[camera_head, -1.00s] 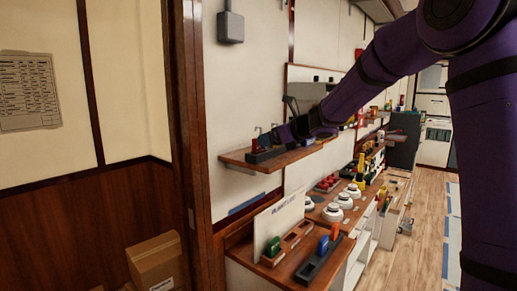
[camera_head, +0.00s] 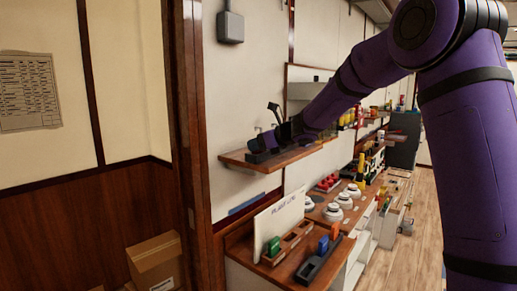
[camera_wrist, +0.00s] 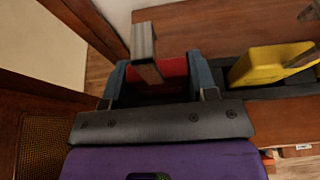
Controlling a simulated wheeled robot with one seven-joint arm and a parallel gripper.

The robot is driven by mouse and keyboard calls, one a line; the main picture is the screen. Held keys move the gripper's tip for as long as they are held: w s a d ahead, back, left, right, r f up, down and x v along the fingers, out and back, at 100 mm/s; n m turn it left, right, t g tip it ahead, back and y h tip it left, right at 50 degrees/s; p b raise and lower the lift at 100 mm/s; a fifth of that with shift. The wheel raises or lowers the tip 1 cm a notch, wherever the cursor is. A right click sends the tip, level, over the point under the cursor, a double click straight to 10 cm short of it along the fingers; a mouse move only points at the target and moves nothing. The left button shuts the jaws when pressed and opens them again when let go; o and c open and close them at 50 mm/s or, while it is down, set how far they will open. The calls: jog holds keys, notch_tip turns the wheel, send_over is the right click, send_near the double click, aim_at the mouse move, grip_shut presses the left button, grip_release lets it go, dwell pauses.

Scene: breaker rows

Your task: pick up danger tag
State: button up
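The red tag (camera_wrist: 172,72), which I take as the danger tag, stands in a dark holder on the wall shelf. A grey metal hook (camera_wrist: 144,42) rises at it in the wrist view. My gripper (camera_wrist: 160,85) has its blue-grey fingers spread, one on each side of the red tag. I cannot tell whether they touch it. In the head view my gripper (camera_head: 262,144) is low over the left end of the shelf (camera_head: 235,158) and hides the red tag.
A yellow tag (camera_wrist: 270,62) stands in the holder just right of my gripper. A wooden post (camera_head: 190,130) rises left of the shelf. Below, a bench has a dark rack (camera_head: 318,262) with coloured blocks and several white round devices (camera_head: 332,213).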

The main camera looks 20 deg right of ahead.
jog(key=shift+c, duration=0.6)
